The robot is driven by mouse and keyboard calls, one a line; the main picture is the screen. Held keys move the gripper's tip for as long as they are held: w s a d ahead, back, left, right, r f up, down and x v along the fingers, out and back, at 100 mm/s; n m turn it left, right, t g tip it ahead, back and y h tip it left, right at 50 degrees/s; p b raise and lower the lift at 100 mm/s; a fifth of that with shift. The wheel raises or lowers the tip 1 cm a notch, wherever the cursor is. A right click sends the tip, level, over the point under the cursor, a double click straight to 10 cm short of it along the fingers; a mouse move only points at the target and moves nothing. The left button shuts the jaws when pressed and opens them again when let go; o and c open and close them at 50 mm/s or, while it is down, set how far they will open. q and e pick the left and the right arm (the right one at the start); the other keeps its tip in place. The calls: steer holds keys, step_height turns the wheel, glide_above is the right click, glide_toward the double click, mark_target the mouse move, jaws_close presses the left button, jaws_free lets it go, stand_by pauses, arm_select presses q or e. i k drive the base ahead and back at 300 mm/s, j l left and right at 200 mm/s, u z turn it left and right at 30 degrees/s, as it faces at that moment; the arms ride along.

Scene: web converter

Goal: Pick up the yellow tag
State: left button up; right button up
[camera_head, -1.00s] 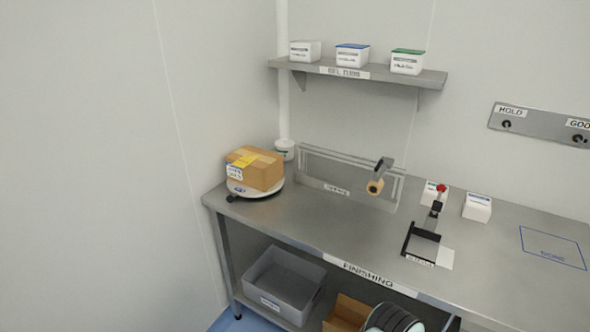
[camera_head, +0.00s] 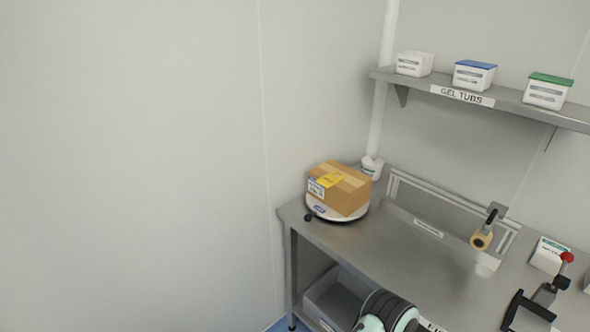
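The box sits on a round white turntable or scale (camera_head: 322,210) at the left end of the steel bench (camera_head: 385,262). A white label (camera_head: 316,187) is on the box's left side. A rounded dark and pale green part of my own arm (camera_head: 385,312) shows at the bottom edge. Neither gripper's fingers can be seen.
A tape dispenser (camera_head: 482,238) and a lever tool with a red knob (camera_head: 550,287) stand on the bench to the right. A white tub (camera_head: 371,167) is behind the box. Gel tubs (camera_head: 474,74) stand on the wall shelf (camera_head: 510,100). A grey bin (camera_head: 335,298) is below.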

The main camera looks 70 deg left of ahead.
mark_target(328, 179)
steer(key=u, duration=1.4)
steer(key=i+l, duration=0.05)
